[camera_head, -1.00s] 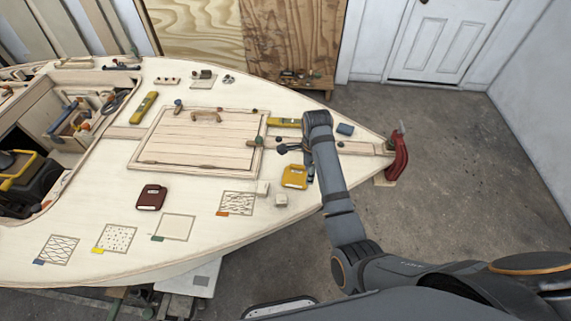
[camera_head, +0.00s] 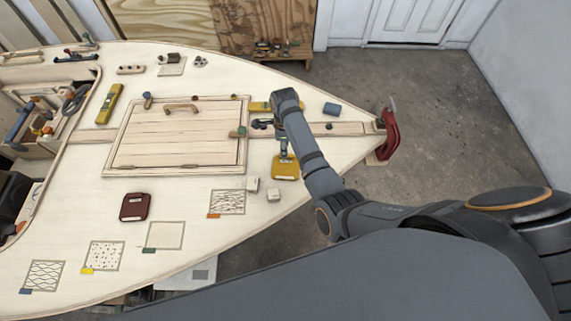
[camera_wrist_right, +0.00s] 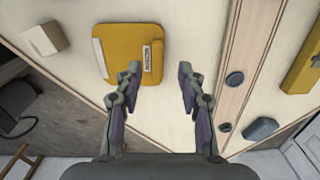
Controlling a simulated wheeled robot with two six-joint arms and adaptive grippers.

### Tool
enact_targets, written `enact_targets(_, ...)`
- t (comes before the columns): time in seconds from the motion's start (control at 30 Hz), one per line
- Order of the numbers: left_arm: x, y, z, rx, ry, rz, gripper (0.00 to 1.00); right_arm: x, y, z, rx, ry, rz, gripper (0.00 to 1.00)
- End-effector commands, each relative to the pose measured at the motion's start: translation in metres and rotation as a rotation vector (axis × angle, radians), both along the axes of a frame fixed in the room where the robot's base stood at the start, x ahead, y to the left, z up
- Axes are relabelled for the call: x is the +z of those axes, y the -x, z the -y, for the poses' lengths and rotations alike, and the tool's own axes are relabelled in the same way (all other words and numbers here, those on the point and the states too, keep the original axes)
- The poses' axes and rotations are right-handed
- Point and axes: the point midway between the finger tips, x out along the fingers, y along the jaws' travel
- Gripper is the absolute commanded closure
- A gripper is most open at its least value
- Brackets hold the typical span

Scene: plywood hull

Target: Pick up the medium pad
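A yellow pad (camera_head: 285,167) lies on the pale deck, right of the hatch. In the right wrist view the yellow pad (camera_wrist_right: 126,52) carries a small white label, too small to read surely. A dark red pad (camera_head: 134,207) lies farther left on the deck. My right gripper (camera_head: 284,147) is over the deck at the yellow pad's far edge. In the right wrist view my right gripper (camera_wrist_right: 158,78) is open and empty, its left fingertip overlapping the pad's edge in the picture. Whether it touches cannot be told. My left gripper is not in view.
Marked squares (camera_head: 165,235) line the near deck. A yellow tool (camera_head: 260,107), a blue block (camera_head: 332,109) and a red fitting (camera_head: 388,136) are near the bow. The hatch (camera_head: 178,145) has a raised frame.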

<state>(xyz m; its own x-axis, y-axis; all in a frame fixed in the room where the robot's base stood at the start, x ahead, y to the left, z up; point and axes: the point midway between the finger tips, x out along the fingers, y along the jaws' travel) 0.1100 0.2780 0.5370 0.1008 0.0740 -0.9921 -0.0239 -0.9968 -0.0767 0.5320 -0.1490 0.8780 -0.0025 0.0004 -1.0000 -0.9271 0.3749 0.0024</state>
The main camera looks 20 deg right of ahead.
Motion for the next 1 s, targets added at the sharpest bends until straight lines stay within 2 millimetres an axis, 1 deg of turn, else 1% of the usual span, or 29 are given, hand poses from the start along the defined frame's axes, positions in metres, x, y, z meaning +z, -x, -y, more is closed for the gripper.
enact_targets(0.03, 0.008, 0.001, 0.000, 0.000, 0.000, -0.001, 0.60, -0.006, 0.003, 0.001, 0.000, 0.001, -0.007, 0.60)
enact_targets(0.07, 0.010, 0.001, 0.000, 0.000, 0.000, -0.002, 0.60, -0.012, 0.003, 0.002, 0.000, 0.001, -0.007, 0.60)
enact_targets(0.13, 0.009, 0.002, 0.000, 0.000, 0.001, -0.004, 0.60, -0.025, 0.003, 0.002, 0.000, 0.000, -0.004, 0.60)
enact_targets(0.2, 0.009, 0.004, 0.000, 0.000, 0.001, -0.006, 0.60, -0.034, 0.003, 0.001, -0.001, 0.000, -0.002, 0.60)
enact_targets(0.3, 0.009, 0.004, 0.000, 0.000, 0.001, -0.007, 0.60, -0.039, 0.003, 0.001, -0.001, 0.000, -0.001, 0.60)
enact_targets(0.47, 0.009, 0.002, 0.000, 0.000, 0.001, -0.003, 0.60, -0.039, 0.003, 0.001, -0.001, 0.000, -0.001, 0.60)
enact_targets(0.77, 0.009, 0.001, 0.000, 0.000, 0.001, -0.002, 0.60, -0.039, 0.003, 0.001, 0.000, 0.000, -0.001, 1.00)
enact_targets(1.0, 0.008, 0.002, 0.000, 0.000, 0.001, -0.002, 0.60, -0.039, 0.003, 0.001, 0.000, 0.000, -0.001, 1.00)
